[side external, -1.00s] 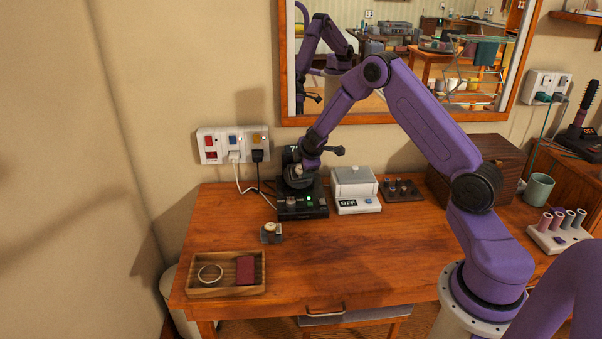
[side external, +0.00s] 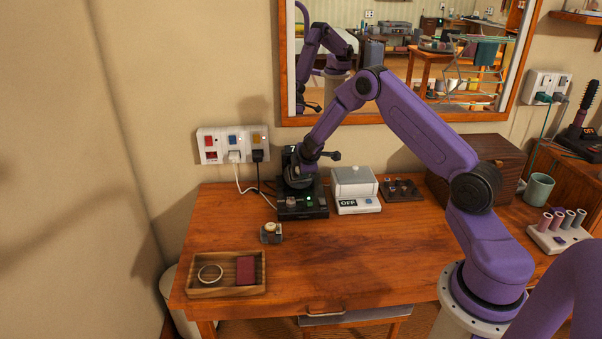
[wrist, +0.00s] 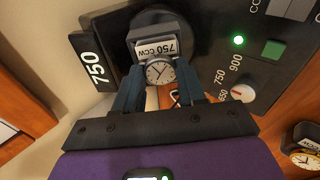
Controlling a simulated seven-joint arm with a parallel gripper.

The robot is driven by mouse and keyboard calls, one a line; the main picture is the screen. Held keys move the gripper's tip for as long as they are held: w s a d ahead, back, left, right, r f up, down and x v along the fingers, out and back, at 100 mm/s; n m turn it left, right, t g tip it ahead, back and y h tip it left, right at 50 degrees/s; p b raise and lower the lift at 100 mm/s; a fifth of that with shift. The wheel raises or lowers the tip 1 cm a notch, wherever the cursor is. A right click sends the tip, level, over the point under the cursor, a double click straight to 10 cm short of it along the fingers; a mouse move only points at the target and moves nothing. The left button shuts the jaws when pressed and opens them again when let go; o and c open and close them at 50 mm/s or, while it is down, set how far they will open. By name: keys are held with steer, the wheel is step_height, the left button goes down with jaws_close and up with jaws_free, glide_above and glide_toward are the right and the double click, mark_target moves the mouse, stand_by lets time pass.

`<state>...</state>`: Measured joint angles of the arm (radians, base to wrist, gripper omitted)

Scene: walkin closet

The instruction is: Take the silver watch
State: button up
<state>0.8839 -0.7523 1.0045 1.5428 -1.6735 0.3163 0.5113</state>
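The silver watch (wrist: 159,71) has a round white face and sits at the cushion of the black watch winder (wrist: 205,50), by a "750 CCW" label. My gripper (wrist: 160,77) is open, with one blue finger on each side of the watch, very close to its edges. I see no clear sign of a grip. In the side external view my gripper (side external: 298,176) is low over the winder (side external: 303,207) and hides the watch there. A second watch (side external: 271,229) on a small stand is in front; its face shows in the wrist view too (wrist: 305,160).
A white box marked OFF (side external: 354,190) stands right of the winder, then a dark tray (side external: 402,190) of small items and a wooden box (side external: 478,165). A wooden tray (side external: 228,289) holds a ring-shaped bangle and a red item. The desk's middle is clear.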

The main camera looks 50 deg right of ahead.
steer(key=shift+c, duration=0.5)
steer(key=v, duration=0.6)
steer(key=shift+w+a, duration=0.2)
steer(key=shift+a, duration=0.05)
stand_by(1.2)
stand_by(0.4)
